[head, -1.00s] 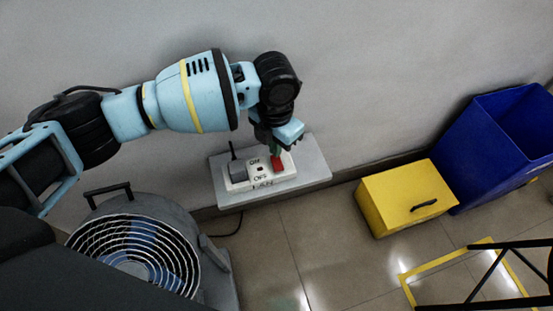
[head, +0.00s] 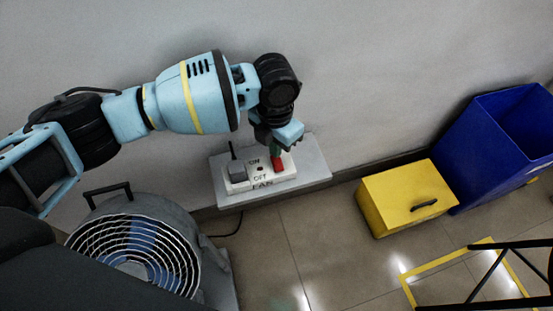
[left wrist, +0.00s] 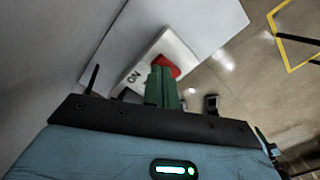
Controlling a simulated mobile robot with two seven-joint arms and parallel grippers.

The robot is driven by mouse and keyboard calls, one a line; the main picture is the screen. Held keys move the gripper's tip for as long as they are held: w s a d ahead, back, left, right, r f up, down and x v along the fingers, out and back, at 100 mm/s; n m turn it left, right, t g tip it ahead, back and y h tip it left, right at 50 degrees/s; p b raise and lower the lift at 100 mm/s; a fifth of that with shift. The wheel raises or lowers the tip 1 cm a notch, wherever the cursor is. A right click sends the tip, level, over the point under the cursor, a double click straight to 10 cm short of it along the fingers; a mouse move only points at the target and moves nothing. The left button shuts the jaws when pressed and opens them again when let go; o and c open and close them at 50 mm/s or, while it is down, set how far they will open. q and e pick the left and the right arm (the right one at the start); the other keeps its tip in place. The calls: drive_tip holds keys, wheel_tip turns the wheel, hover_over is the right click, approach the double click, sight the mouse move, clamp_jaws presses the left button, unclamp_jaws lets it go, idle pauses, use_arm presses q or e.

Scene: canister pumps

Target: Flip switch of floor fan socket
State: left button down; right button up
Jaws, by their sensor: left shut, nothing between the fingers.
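The white fan socket (head: 255,184), marked ON, OFF and FAN, sits on a grey wall shelf (head: 313,166). Its red switch (head: 280,163) is at the right end, and a grey plug (head: 238,172) with a cord is at the left end. My left gripper (head: 276,149) is shut and empty, its green fingertips right at the red switch. In the left wrist view the shut green fingers (left wrist: 163,86) overlap part of the red switch (left wrist: 172,68); whether they touch it I cannot tell. My right gripper is not in view.
The floor fan (head: 135,247) stands on the floor at lower left, below my left arm. A yellow box (head: 390,205) and a blue bin (head: 500,140) stand along the wall at right. Yellow tape (head: 480,243) marks the floor at lower right.

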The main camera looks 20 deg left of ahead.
use_arm(q)
drive_tip(key=shift+f, duration=0.2)
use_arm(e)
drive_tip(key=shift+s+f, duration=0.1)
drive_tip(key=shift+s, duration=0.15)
use_arm(q)
drive_tip(key=shift+f, duration=0.15)
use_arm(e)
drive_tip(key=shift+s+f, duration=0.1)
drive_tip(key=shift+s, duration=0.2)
